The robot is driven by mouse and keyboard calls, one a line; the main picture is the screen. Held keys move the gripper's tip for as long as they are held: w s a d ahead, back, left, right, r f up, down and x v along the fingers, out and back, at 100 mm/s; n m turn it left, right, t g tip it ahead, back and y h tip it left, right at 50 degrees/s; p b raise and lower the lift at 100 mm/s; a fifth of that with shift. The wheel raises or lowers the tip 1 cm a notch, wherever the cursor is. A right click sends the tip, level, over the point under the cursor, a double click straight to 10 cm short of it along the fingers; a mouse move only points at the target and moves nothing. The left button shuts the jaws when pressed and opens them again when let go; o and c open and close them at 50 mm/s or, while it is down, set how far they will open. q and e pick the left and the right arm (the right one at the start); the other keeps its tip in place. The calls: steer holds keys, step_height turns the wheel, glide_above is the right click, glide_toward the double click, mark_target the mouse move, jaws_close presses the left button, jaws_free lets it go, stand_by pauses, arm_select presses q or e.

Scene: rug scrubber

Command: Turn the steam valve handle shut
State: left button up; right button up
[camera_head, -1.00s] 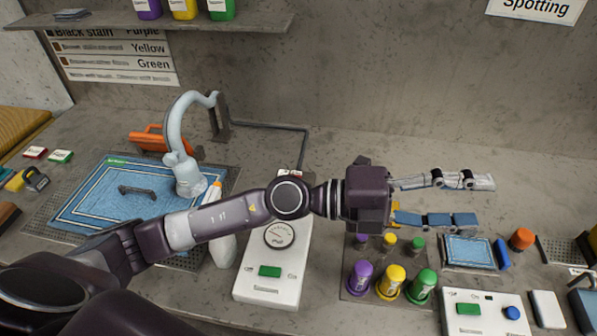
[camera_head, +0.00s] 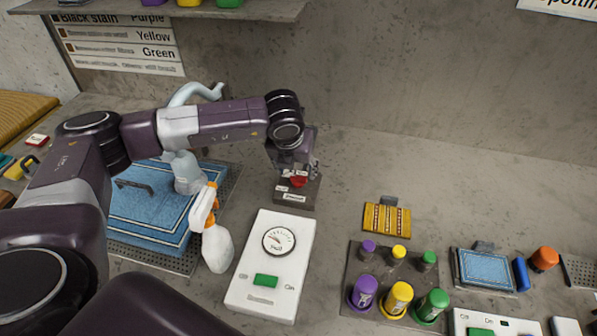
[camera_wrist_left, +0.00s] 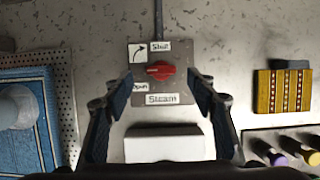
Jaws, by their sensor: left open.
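The red steam valve handle (camera_wrist_left: 160,71) sits on a grey plate (camera_wrist_left: 180,58) with labels reading Shut, Open and Steam and a curved arrow. In the left wrist view the handle lies roughly crosswise, its left end near the Open label. In the head view the red handle (camera_head: 298,182) shows just below my left gripper (camera_head: 302,172), which points down over the plate. In the left wrist view the gripper's two fingers (camera_wrist_left: 160,92) are spread, one on each side of the handle, with nothing between them gripped. My right gripper is not in view.
A white gauge box (camera_head: 270,262) with a green button stands in front of the valve. A spray bottle (camera_head: 214,238) and blue rug (camera_head: 150,205) are to the left. A striped mat (camera_head: 387,219) and several coloured bottles (camera_head: 397,298) are to the right.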

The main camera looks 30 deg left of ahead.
mark_target(298, 176)
arm_select(q)
steer(key=x, duration=0.4)
steer(key=shift+p, duration=0.4)
